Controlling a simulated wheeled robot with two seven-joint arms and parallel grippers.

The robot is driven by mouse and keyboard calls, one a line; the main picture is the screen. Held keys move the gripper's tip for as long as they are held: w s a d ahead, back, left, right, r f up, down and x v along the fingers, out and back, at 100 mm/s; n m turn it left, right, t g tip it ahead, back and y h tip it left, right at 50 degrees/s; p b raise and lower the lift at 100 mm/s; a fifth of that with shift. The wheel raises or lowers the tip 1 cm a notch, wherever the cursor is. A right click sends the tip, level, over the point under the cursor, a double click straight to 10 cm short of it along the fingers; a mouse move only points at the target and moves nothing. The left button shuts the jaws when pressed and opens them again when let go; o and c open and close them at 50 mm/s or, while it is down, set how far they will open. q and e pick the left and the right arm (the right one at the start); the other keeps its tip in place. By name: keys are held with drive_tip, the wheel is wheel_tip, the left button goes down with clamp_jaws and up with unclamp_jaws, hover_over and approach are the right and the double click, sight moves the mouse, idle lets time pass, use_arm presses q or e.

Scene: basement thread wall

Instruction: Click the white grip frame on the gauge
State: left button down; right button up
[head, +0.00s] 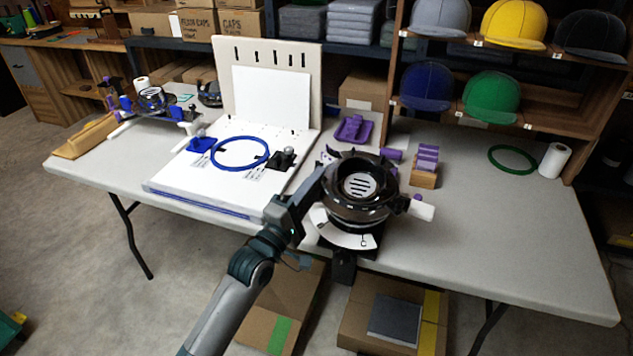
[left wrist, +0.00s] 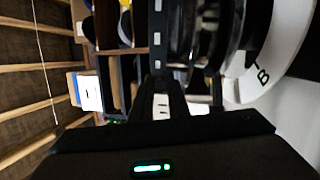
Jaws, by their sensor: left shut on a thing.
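The gauge (head: 355,190) is a dark round drum with a slotted light disc on top, at the table's front edge. A white curved plate (head: 343,233) shows at its near side. A white lettered curve, with a B, shows in the left wrist view (left wrist: 287,50). My left gripper (head: 322,180) reaches the gauge's left side and is shut on a part there, taken as the grip frame; the grasp is mostly hidden. In the left wrist view a pale piece (left wrist: 160,106) shows between dark gripper parts. I cannot tell whether the frame is seated. My right gripper is out of view.
A white board (head: 185,180) with a blue ring (head: 240,153) lies left of the gauge. A purple tray (head: 353,129), a wooden block with purple pieces (head: 424,177), a green ring (head: 512,159) and a white roll (head: 553,160) stand around. The table's right front is clear.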

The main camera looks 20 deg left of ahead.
use_arm(q)
drive_tip(key=shift+d, duration=0.15)
drive_tip(key=shift+d+p, duration=0.25)
drive_tip(key=shift+p, duration=0.1)
drive_tip(key=shift+f, duration=0.35)
idle(0.3)
drive_tip(key=shift+f, duration=0.1)
drive_tip(key=c, duration=1.6)
unclamp_jaws()
